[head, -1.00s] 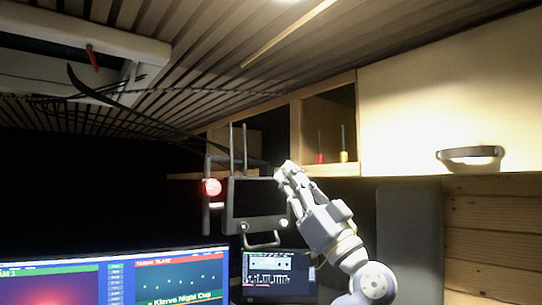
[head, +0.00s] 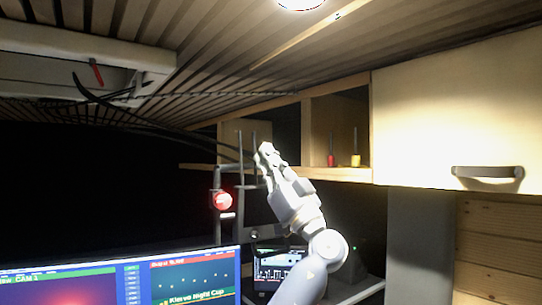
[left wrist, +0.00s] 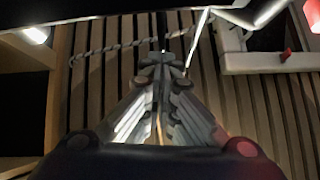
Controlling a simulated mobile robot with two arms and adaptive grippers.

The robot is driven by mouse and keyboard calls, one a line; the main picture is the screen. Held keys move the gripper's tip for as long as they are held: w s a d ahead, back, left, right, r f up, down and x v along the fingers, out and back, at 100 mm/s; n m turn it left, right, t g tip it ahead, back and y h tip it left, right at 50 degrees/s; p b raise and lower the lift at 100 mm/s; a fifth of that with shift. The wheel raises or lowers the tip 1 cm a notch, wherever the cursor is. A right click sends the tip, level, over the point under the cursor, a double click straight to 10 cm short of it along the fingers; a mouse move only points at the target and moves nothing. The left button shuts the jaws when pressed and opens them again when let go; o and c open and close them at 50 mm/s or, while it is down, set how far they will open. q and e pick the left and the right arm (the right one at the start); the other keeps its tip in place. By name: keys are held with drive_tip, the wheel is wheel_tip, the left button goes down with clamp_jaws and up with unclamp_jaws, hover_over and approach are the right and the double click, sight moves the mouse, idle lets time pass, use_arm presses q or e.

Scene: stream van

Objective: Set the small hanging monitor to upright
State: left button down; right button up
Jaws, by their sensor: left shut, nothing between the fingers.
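The small hanging monitor (head: 248,211) hangs by two thin rods below the ceiling in the head view, left of centre. Its dark face is partly covered by my left arm, so its tilt is hard to judge. My left gripper (head: 266,150) is shut and empty, pointing up in front of the rods, above the monitor's top. I cannot tell whether it touches them. In the left wrist view the closed fingers (left wrist: 157,68) point at the slatted ceiling. My right gripper is not in view.
A red lamp (head: 222,201) sits left of the monitor. A large screen (head: 190,280) and a small lit display (head: 279,270) stand below. An open shelf (head: 340,173) and a pale cupboard (head: 440,120) are at right. Dark cables run behind the gripper.

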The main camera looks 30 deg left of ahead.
use_arm(q)
drive_tip(key=shift+w+a+r+h+b, duration=0.15)
drive_tip(key=shift+w+a+h+b, duration=0.15)
drive_tip(key=shift+a+b, duration=0.45)
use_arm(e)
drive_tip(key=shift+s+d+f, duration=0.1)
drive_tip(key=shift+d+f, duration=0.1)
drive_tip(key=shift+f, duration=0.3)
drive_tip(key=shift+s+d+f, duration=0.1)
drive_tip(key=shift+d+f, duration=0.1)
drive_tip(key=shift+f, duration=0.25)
use_arm(q)
drive_tip(key=shift+d, duration=0.1)
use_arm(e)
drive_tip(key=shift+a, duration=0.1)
